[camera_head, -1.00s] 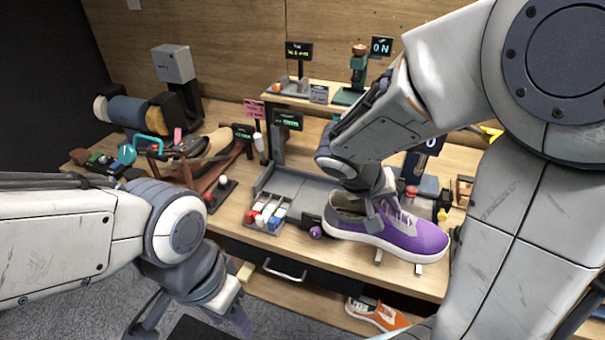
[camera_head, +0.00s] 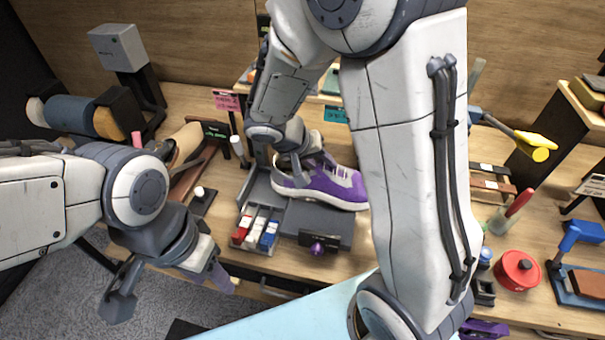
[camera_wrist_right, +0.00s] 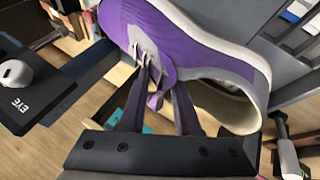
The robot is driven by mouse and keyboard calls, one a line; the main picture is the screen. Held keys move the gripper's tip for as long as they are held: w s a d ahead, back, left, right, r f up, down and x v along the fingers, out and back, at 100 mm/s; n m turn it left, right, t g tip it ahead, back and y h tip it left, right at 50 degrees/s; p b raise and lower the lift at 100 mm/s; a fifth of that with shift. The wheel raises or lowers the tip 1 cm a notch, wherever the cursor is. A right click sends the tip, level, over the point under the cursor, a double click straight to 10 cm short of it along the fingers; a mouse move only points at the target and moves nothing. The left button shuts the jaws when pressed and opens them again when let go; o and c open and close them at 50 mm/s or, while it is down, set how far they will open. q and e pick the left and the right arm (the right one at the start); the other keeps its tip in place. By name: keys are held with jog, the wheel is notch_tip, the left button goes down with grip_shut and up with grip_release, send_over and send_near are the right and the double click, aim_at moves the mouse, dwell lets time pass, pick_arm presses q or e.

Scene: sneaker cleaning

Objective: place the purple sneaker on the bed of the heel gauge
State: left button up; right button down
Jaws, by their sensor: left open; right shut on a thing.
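The purple sneaker (camera_head: 335,190) with grey panels and a white sole is held sole down, over the grey bed of the heel gauge (camera_head: 335,225). I cannot tell whether its sole touches the bed. My right gripper (camera_head: 299,172) is shut on the sneaker's upper; the right wrist view shows both fingers (camera_wrist_right: 158,88) pinching it by the laces and tongue. The bed has a purple knob (camera_head: 318,248) at its front. My left gripper (camera_head: 168,292) is open and empty, low at left in front of the bench.
A tray of red, white and blue pieces (camera_head: 256,232) adjoins the bed's left side. A brown shoe on a stand (camera_head: 186,148) is further left. A red round tin (camera_head: 517,270) and a blue tool (camera_head: 582,235) are at right. My right arm hides the middle of the bench.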

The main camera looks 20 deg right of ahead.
jog(key=w+a+f, duration=0.1)
jog(key=w+a+f+p, duration=0.1)
jog(key=w+a, duration=0.1)
jog(key=shift+f, duration=0.25)
notch_tip(320, 180, down, 4)
jog(key=shift+r+p, duration=0.1)
jog(key=shift+p, duration=0.3)
jog(key=shift+f, duration=0.25)
jog(key=c, duration=0.6)
grip_release()
jog(key=shift+r, duration=0.1)
